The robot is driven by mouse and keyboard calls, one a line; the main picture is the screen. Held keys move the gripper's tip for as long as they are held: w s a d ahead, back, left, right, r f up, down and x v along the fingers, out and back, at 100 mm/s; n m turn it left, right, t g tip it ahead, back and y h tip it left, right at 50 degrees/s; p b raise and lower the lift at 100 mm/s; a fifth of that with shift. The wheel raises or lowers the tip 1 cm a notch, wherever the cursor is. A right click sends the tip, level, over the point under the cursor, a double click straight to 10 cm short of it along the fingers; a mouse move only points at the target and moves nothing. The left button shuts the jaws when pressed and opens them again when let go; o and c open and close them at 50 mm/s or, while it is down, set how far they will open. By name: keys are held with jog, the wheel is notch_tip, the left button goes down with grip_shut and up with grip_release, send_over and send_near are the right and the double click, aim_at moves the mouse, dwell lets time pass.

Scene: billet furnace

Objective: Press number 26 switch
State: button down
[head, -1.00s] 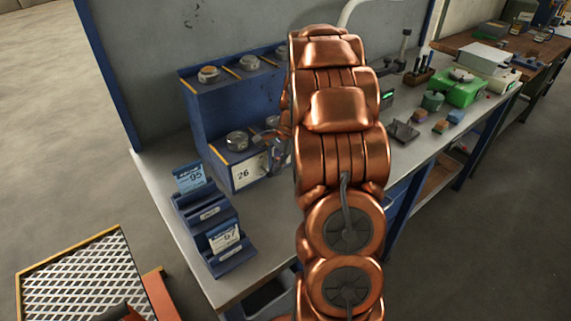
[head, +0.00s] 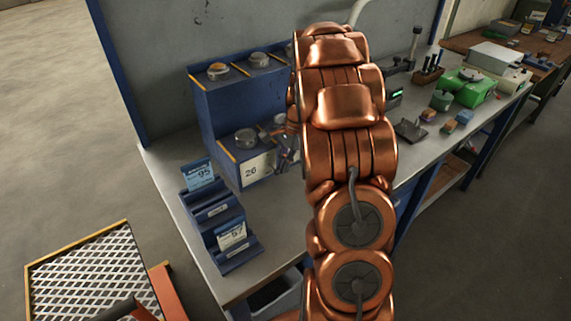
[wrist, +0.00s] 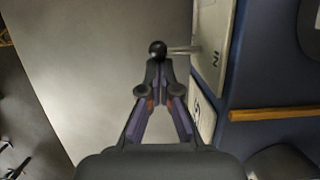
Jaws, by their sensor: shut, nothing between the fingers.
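The white plate marked 26 (head: 251,171) is on the lower front of a blue two-step stand in the head view. In the wrist view a lever with a black ball knob (wrist: 157,48) and a thin metal shaft sticks out sideways from a white plate (wrist: 212,45). My gripper (wrist: 158,66) is shut and empty, its tips right at the ball knob; I cannot tell whether they touch. In the head view my gripper (head: 287,150) is by the stand front, right of the 26, partly hidden by my copper arm. The arm also hides the stand's right part.
Round metal pieces (head: 218,71) sit on the stand's steps. A blue card holder (head: 215,212) with cards 95 and 57 stands front left on the grey bench. Green and grey devices (head: 463,88) stand farther right. A mesh-topped cart (head: 90,275) is at lower left.

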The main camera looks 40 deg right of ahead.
jog(key=shift+a+r, duration=0.1)
dwell(0.7)
jog(key=shift+r+p, duration=0.3)
jog(key=shift+r, duration=0.4)
jog(key=w+p+v, duration=0.1)
jog(key=p+v, duration=0.2)
jog(key=v, duration=0.7)
jog(key=shift+w+p, duration=0.2)
jog(key=shift+p, duration=0.15)
